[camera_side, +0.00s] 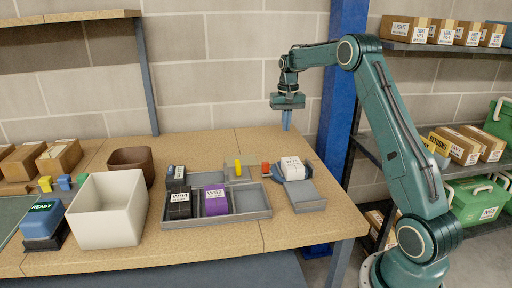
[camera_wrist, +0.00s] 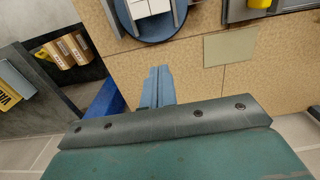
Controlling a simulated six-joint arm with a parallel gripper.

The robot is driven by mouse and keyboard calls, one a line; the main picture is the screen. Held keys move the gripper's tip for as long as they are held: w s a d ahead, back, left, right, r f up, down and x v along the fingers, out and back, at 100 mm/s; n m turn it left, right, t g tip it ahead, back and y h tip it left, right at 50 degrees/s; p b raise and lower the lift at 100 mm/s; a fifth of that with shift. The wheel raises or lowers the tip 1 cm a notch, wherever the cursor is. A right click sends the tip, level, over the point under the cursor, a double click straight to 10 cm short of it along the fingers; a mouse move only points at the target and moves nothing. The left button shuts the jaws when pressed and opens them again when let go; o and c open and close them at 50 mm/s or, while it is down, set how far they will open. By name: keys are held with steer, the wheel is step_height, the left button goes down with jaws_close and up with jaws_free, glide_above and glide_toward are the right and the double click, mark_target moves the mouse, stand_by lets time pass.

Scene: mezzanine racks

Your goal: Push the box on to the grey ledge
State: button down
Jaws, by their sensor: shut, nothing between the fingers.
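A white labelled box (camera_side: 293,168) sits on a round blue base (camera_side: 307,169) at the right of the bench. The grey ledge (camera_side: 308,198) is a flat plate just in front of that base. In the wrist view the white box (camera_wrist: 152,7) is cut by the top edge, on the blue disc (camera_wrist: 150,37) between grey side pieces.
A grey tray (camera_side: 251,214) left of the ledge holds a black box (camera_side: 180,204) and a purple box (camera_side: 215,201). A white bin (camera_side: 108,210) stands left. A blue post (camera_side: 340,100) rises near my arm.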

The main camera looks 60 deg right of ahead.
mark_target(294, 165)
step_height(294, 165, down, 10)
steer(key=shift+r, duration=0.1)
steer(key=shift+s+a, duration=1.4)
steer(key=shift+a, duration=0.05)
steer(key=shift+s+a, duration=3.85)
steer(key=shift+s, duration=0.1)
steer(key=shift+w+d, duration=0.1)
steer(key=shift+w, duration=0.05)
steer(key=shift+w+d, duration=1.35)
steer(key=shift+d, duration=0.05)
step_height(294, 165, up, 10)
